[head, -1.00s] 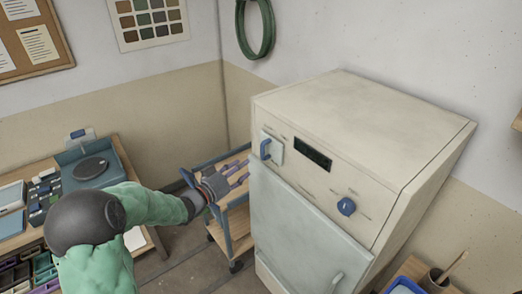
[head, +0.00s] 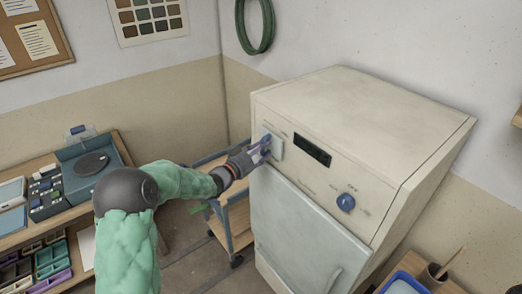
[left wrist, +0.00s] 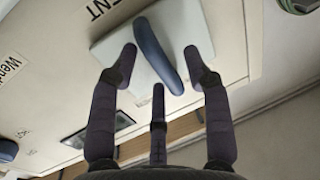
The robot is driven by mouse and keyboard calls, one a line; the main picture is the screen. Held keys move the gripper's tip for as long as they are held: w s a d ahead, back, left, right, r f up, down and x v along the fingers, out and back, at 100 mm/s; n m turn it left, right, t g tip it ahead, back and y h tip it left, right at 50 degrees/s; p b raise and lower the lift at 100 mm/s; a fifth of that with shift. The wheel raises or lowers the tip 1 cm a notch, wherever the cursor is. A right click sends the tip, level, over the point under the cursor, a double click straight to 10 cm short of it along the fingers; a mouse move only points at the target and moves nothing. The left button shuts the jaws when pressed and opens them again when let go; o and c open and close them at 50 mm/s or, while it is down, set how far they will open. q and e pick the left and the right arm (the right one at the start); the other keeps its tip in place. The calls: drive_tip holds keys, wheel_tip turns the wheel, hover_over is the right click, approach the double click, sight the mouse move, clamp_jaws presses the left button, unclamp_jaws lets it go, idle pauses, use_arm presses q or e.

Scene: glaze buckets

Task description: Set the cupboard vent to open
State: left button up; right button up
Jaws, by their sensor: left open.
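The cream cupboard (head: 365,118) stands at the right in the head view. Its vent control is a blue lever (left wrist: 158,55) on a pale plate (left wrist: 190,28), at the front panel's left end; "VENT" lettering shows beside it in the left wrist view. My left gripper (head: 262,149) is at this lever, largely covering it in the head view. In the left wrist view my left gripper (left wrist: 162,65) is open, with dark fingers on both sides of the slanted lever and a third below. Contact cannot be told. My right gripper is not in view.
The front panel also has a dark display (head: 312,149) and a round blue knob (head: 346,203). A pale door (head: 300,225) is below. A blue-framed trolley (head: 216,222) stands left of the cupboard under my left forearm. A workbench (head: 118,150) is at the far left.

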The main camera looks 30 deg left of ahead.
use_arm(q)
clamp_jaws()
drive_tip(key=b, duration=0.3)
approach(288, 154)
drive_tip(key=w, duration=0.4)
drive_tip(key=shift+d, duration=0.3)
drive_tip(key=shift+c, duration=0.6)
unclamp_jaws()
drive_tip(key=shift+o, duration=0.6)
drive_tip(key=shift+s+d+r, duration=0.1)
drive_tip(key=shift+s+d, duration=0.05)
